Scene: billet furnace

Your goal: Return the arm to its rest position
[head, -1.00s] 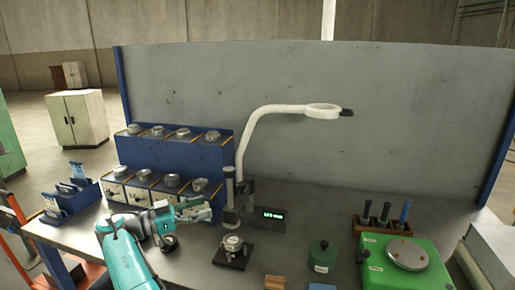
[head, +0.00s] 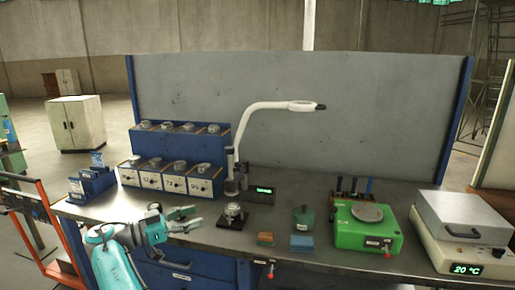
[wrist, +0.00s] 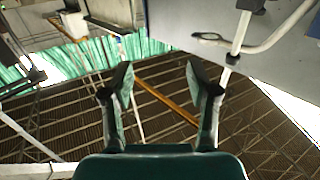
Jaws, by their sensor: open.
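My gripper (head: 190,219) is at the end of my teal arm, at the left front of the workbench (head: 330,222) in the head view. Its two fingers are spread apart with nothing between them. In the wrist view my gripper (wrist: 160,82) is also open and empty, against the roof beams; the picture looks upward. The gripper appears in front of the blue rack with numbered boxes (head: 172,182) and left of a small round fixture on a black base (head: 234,214). I cannot tell its exact height above the bench.
An orange rail (head: 40,215) stands at left.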

